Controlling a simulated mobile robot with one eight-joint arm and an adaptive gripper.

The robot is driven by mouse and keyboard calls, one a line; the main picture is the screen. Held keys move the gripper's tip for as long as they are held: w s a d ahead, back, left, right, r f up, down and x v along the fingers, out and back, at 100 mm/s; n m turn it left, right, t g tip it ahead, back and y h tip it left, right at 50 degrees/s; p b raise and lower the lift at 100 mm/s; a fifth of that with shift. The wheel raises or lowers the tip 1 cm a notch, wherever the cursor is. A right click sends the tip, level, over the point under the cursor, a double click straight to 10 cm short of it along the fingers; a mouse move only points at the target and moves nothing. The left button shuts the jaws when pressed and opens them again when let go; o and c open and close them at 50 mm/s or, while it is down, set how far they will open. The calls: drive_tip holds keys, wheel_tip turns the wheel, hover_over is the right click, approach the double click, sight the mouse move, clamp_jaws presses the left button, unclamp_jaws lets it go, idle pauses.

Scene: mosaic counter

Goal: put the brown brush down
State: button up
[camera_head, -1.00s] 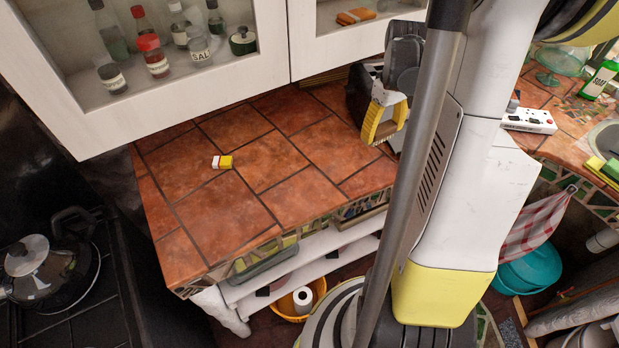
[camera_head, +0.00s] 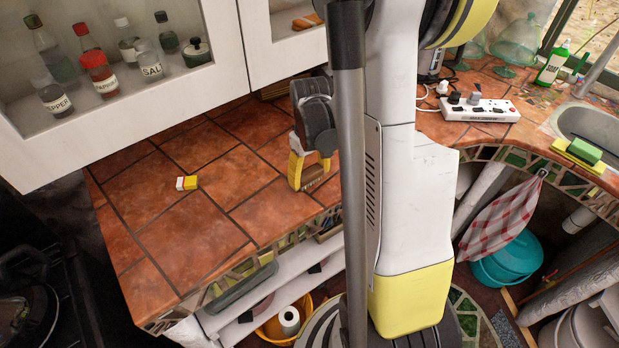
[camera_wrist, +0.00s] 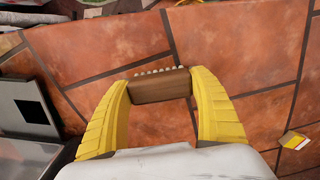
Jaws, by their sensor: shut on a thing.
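The brown brush (camera_wrist: 160,88) is a small brown block with a row of pale bristles along its far edge. My gripper (camera_wrist: 161,84) has its two yellow fingers closed on the brush's two ends. In the head view my gripper (camera_head: 308,175) is over the right part of the red-tiled counter (camera_head: 215,215), with the brush (camera_head: 314,178) low between the fingers. I cannot tell whether the brush touches the tiles.
A small yellow and white box (camera_head: 187,183) lies on the counter to the left. Tiles between it and my gripper are clear. A glass-fronted cabinet (camera_head: 225,60) hangs above the back. A power strip (camera_head: 480,108) is on the right counter.

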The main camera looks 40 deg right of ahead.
sight(309, 172)
drive_tip(key=shift+f, duration=0.25)
drive_tip(key=o, duration=1.3)
drive_tip(key=shift+c, duration=0.2)
drive_tip(key=shift+r, duration=0.1)
wheel_tip(309, 172, up, 12)
drive_tip(key=p, duration=0.4)
drive_tip(key=s+a+r+t, duration=0.3)
drive_tip(key=a+r, duration=0.2)
drive_tip(key=a, duration=0.5)
drive_tip(key=s+a+r+t, duration=0.3)
drive_tip(key=a+r+t, duration=0.1)
drive_tip(key=a, duration=0.6)
drive_tip(key=shift+s+a+r+n, duration=0.15)
drive_tip(key=shift+a+r+n, duration=0.15)
drive_tip(key=shift+r, duration=0.5)
